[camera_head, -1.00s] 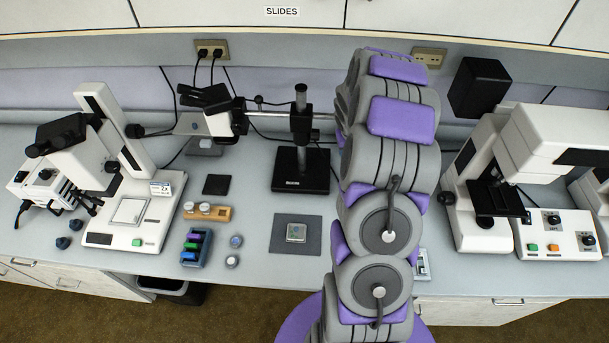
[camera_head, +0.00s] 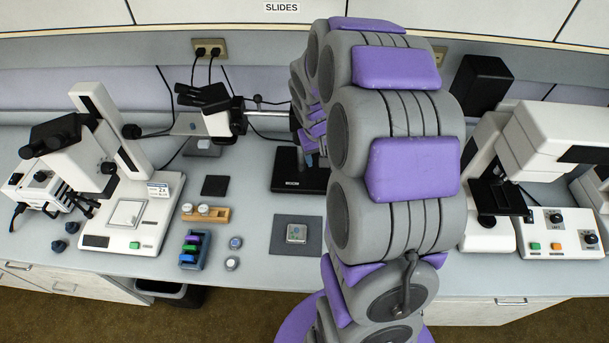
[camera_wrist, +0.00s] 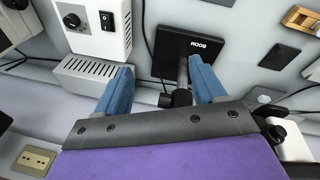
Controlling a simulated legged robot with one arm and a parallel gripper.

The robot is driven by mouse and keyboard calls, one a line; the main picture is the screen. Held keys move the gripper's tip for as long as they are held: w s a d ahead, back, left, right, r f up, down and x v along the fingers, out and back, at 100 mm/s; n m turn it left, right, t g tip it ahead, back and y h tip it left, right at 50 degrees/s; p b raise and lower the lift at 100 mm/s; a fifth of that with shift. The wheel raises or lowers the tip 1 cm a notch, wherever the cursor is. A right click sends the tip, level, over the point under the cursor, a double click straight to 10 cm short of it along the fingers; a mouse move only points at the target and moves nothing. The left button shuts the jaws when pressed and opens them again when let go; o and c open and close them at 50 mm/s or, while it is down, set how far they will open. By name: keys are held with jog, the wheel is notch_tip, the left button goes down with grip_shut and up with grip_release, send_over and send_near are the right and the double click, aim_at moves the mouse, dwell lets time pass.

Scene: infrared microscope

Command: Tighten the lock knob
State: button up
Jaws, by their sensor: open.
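In the wrist view my gripper (camera_wrist: 160,64) is open, with its two blue fingers spread wide. A dark round knob-like part (camera_wrist: 178,98), which may be the lock knob, shows between the fingers, nearer the right one. It is on or beside the upright post of the boom stand, whose black base (camera_wrist: 192,44) lies beyond. I cannot tell whether a finger touches it.
A stereo microscope head (camera_head: 208,100) hangs on the boom at left. A white box (camera_wrist: 90,25) with a knob and switch, and a vented part (camera_wrist: 90,76), are near the left finger. A white microscope (camera_head: 540,140) stands right. A grey mat (camera_head: 282,236) lies in front of the stand.

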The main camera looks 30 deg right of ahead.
jog(key=s+a+r+n, duration=0.1)
jog(key=s+a+r, duration=0.3)
jog(key=a, duration=0.6)
jog(key=shift+s+r+g+y+b, duration=0.2)
jog(key=shift+s+g+y+b, duration=0.2)
jog(key=shift+s, duration=0.95)
jog(key=shift+d, duration=0.1)
